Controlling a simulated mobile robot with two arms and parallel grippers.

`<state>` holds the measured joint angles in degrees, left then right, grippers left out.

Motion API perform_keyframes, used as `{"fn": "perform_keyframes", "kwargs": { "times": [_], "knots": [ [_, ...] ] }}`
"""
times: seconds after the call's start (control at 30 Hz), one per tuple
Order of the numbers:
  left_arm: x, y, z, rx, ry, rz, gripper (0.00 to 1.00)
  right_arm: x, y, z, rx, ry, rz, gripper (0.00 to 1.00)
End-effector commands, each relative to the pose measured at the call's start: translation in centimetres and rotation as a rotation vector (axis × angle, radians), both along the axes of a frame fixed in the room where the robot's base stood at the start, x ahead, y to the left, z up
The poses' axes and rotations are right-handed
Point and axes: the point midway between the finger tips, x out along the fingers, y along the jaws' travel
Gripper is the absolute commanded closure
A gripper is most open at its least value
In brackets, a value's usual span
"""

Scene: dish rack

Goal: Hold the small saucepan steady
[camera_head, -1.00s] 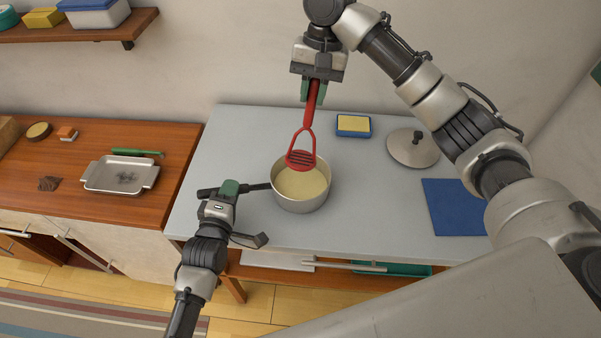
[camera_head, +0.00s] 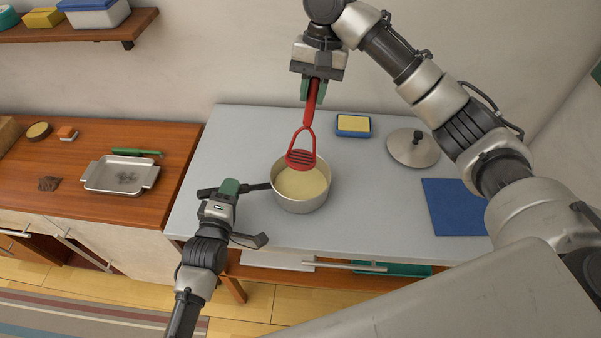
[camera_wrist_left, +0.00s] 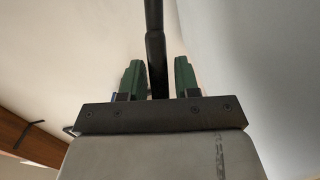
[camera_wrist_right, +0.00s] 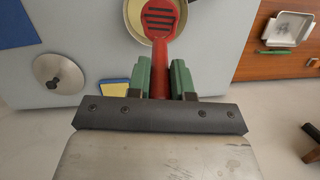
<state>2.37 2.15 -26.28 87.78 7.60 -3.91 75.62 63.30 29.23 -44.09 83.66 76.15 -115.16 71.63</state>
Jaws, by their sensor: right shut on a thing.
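The small saucepan (camera_head: 302,207), grey with pale yellow contents, stands upright on the grey worktop, its dark handle (camera_head: 258,186) pointing left. My left gripper (camera_head: 243,187) is at the handle; in the left wrist view the handle (camera_wrist_left: 155,60) runs between the green fingers (camera_wrist_left: 158,78), with gaps on both sides, so they are open around it. My right gripper (camera_head: 315,88) is shut on a red masher (camera_head: 307,118), held upright with its slotted head over the far part of the pan. The masher also shows in the right wrist view (camera_wrist_right: 160,60).
A yellow-and-blue sponge (camera_head: 353,125), a round lid (camera_head: 412,148) and a blue mat (camera_head: 455,206) lie right of the pan. A wooden counter with a metal tray (camera_head: 122,174) stands left. Worktop between pan and mat is clear.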

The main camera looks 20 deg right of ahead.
Motion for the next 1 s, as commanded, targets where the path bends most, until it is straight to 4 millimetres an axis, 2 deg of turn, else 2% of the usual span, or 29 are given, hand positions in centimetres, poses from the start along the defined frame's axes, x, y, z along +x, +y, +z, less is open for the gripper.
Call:
{"fn": "perform_keyframes", "kwargs": {
  "times": [0.03, 0.1, 0.47, 0.57, 0.8, 1.0],
  "knots": [
    [0.0, 0.0, 0.0, 0.0, 0.0, 0.0, 0.61, 0.0, 0.0, 0.0, 0.0, 0.0, 0.0, 1.0],
    [0.0, 0.0, 0.0, 0.0, 0.0, 0.0, 0.51, 0.0, 0.0, 0.0, 0.0, 0.0, 0.0, 1.0],
    [-0.6, 0.3, 0.0, -0.001, 0.0, 0.0, 0.51, 0.0, 0.0, 0.0, 0.0, 0.0, 0.0, 1.0],
    [-1.8, 0.9, 0.1, -0.001, 0.002, 0.0, 0.51, 0.0, 0.0, 0.0, 0.0, 0.0, 0.0, 1.0],
    [-6.4, 3.2, 0.5, 0.0, 0.002, 0.0, 0.51, 0.0, 0.0, 0.0, 0.0, 0.0, 0.0, 1.0],
    [-9.4, 4.7, 0.8, 0.0, 0.001, 0.0, 0.51, 0.0, 0.0, 0.0, 0.0, 0.0, 0.0, 1.0]
  ]
}}
